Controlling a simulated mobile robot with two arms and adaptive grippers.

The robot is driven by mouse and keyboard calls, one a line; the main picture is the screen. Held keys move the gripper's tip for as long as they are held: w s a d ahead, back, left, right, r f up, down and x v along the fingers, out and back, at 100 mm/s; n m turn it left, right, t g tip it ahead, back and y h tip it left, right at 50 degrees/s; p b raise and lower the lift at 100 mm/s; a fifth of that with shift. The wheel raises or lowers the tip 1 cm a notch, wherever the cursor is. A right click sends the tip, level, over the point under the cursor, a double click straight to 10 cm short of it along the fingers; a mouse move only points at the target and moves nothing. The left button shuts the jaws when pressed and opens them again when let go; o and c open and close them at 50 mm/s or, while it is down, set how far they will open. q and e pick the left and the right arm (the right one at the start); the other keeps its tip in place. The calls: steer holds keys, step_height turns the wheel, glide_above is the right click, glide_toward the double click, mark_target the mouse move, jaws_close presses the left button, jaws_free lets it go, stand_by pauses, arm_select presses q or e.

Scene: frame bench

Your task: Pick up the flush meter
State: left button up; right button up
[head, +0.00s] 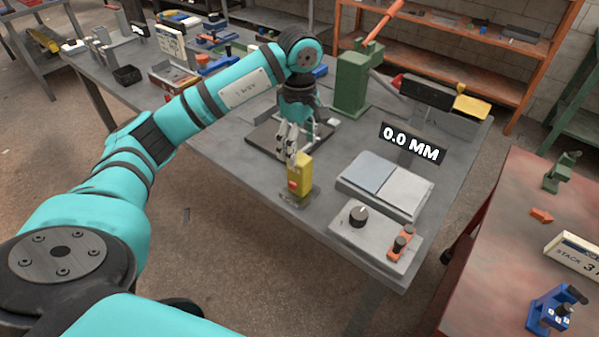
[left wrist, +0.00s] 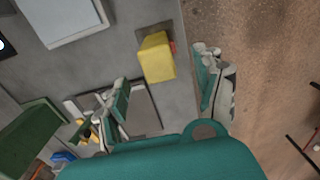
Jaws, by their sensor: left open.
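A yellow block-shaped device with a red-orange spot, apparently the flush meter (head: 300,174), stands upright on a small grey holder near the bench's front edge. In the left wrist view the yellow device (left wrist: 157,58) shows ahead of the fingers and between their lines. My left gripper (head: 291,146) points down just behind and above the device in the head view. It is open and empty, its two fingers wide apart in the left wrist view (left wrist: 165,88). Contact with the device cannot be made out. My right gripper is not in view.
A control box (head: 372,238) with a black knob and orange switches stands at the bench's front corner. A flat two-tone plate (head: 386,186) and a "0.0 MM" display (head: 411,143) are to the right. A green vise-like stand (head: 351,83) is behind. A red table (head: 500,220) is beyond a gap.

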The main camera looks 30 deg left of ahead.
mark_target(300, 158)
arm_select(q)
step_height(300, 158, down, 3)
steer(key=shift+r, duration=0.2)
step_height(300, 158, down, 4)
steer(key=p, duration=0.2)
steer(key=shift+w+p, duration=0.15)
steer(key=shift+p, duration=0.25)
steer(key=shift+f, duration=0.65)
steer(key=c, duration=1.3)
